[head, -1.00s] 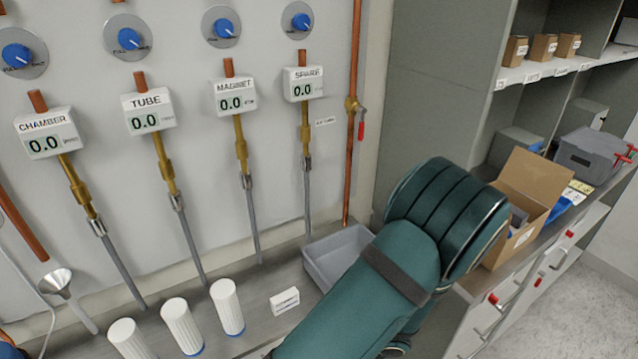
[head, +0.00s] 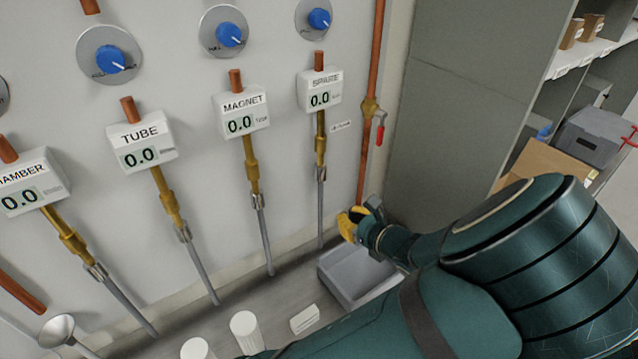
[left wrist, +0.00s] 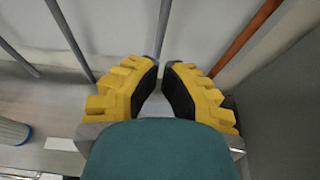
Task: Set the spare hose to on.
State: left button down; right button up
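The blue spare knob (head: 319,19) sits on a round grey plate on the wall, above the white SPARE display (head: 319,90), which reads 0.0. A brass fitting and a grey spare hose (head: 320,215) hang below it. My left gripper (head: 349,222) has yellow fingers and is below and right of the display, near the hose's lower part and above a grey bin. In the left wrist view my left gripper (left wrist: 160,70) has its fingertips a little apart, with nothing between them. My right gripper is not in view.
A copper pipe with a red-handled valve (head: 379,132) runs beside the spare line. The TUBE knob (head: 110,59) and MAGNET knob (head: 229,35) are to the left. A grey bin (head: 350,275) stands below my gripper. A grey cabinet side (head: 440,120) bounds the right.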

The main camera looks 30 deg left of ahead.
aim_at(324, 177)
pick_arm(q)
jog(key=b+x, duration=0.1)
jog(key=x, duration=0.9)
notch_tip(324, 177, up, 4)
jog(key=shift+f+p, duration=0.15)
jog(key=shift+p, duration=0.35)
jog(key=shift+r, duration=0.25)
notch_tip(324, 177, up, 5)
jog(key=p, duration=0.4)
jog(key=shift+f, duration=0.45)
